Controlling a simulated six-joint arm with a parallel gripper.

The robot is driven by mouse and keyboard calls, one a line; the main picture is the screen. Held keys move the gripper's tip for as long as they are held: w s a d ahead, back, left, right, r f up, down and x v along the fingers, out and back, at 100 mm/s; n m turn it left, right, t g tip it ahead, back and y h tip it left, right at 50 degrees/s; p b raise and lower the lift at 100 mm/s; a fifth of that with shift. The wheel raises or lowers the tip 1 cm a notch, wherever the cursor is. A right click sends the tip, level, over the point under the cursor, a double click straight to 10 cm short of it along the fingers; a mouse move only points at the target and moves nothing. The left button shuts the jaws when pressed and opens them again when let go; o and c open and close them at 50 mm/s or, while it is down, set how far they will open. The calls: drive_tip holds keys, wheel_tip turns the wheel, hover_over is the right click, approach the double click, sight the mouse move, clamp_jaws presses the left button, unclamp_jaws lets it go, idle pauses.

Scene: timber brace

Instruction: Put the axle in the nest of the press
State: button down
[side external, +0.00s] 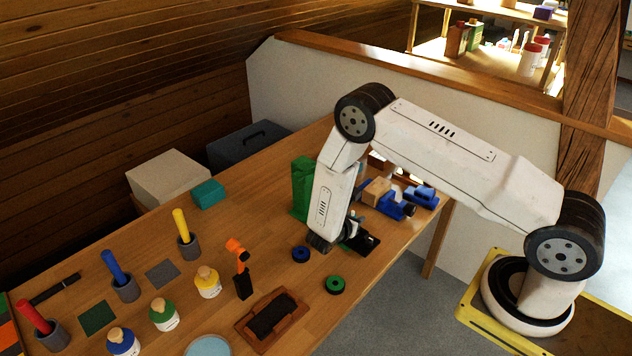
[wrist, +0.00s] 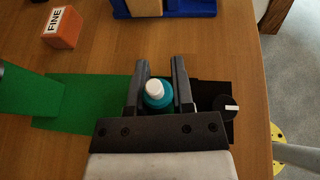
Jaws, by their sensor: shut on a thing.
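My gripper (wrist: 160,75) is shut on a teal piece (wrist: 158,102) with a white rounded top, seen nearly end-on between the two dark fingers. I take it to be the axle; its lower end is hidden. The fingers are over a flat green base (wrist: 75,112) with a dark part at its right end. A green upright block (side external: 303,190) stands behind my gripper (side external: 321,244) in the side view; with the green base it looks like the press. The nest cannot be made out. The held piece is hidden in the side view.
An orange box marked FINE (wrist: 63,28) lies beyond the green base. Blue clamp-like parts (side external: 420,196) stand behind my arm. A blue ring (side external: 301,255) and a green ring (side external: 335,285) lie close by. Bottles and coloured handles crowd the left.

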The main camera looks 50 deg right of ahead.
drive_tip(key=shift+f, duration=0.5)
drive_tip(key=shift+f, duration=0.15)
drive_tip(key=shift+c, duration=2.4)
unclamp_jaws()
drive_tip(key=shift+r, duration=0.2)
drive_tip(key=v, duration=1.2)
drive_tip(key=shift+s, duration=0.1)
